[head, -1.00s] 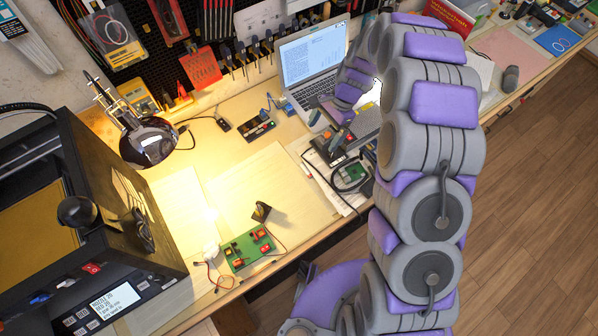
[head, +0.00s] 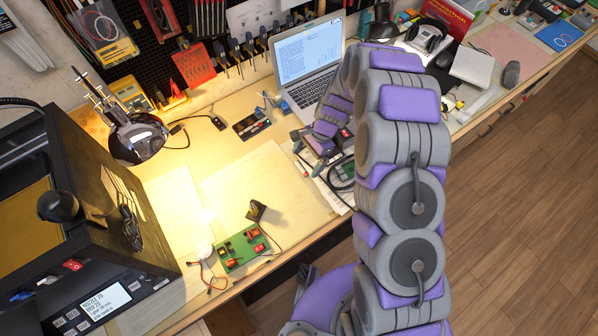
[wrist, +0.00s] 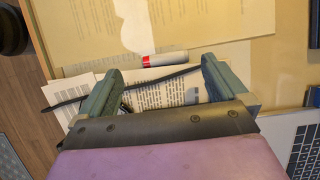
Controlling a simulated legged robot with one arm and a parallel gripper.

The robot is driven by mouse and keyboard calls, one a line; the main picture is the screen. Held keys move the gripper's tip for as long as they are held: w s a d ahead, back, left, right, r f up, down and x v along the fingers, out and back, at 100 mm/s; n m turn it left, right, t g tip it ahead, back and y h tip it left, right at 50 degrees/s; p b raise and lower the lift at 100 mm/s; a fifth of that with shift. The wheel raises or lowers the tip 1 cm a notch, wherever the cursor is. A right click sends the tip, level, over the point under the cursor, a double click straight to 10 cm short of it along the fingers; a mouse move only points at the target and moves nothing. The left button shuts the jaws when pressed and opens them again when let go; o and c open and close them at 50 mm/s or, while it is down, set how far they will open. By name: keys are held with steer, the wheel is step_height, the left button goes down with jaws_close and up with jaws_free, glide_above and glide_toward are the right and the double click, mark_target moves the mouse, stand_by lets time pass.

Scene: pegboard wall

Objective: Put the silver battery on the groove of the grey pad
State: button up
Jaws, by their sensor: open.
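My gripper (head: 312,148) is open over the bench in front of the laptop. In the wrist view its two fingers (wrist: 160,68) stand wide apart with nothing between them held. A short pale cylinder with a red band (wrist: 164,59) lies just beyond the fingertips, on or beside printed paper; I cannot tell if it is the silver battery or a marker. I cannot pick out the silver battery or the grooved grey pad for certain in the head view; my arm hides part of the bench.
The laptop (head: 305,60) stands behind my gripper. A small black tray (head: 252,125), a green circuit board (head: 240,248), a dark block (head: 256,210) and a lamp (head: 138,137) lie left. A black cable (wrist: 150,84) crosses the papers. Headphones (head: 428,38) sit to the right.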

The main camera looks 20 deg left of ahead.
mark_target(297, 173)
steer(key=x, duration=0.2)
steer(key=a+b+x, duration=0.1)
steer(key=x, duration=0.1)
steer(key=shift+s+a+f, duration=0.1)
steer(key=shift+a, duration=0.15)
steer(key=shift+d, duration=0.35)
steer(key=c, duration=1.5)
steer(key=shift+c, duration=0.2)
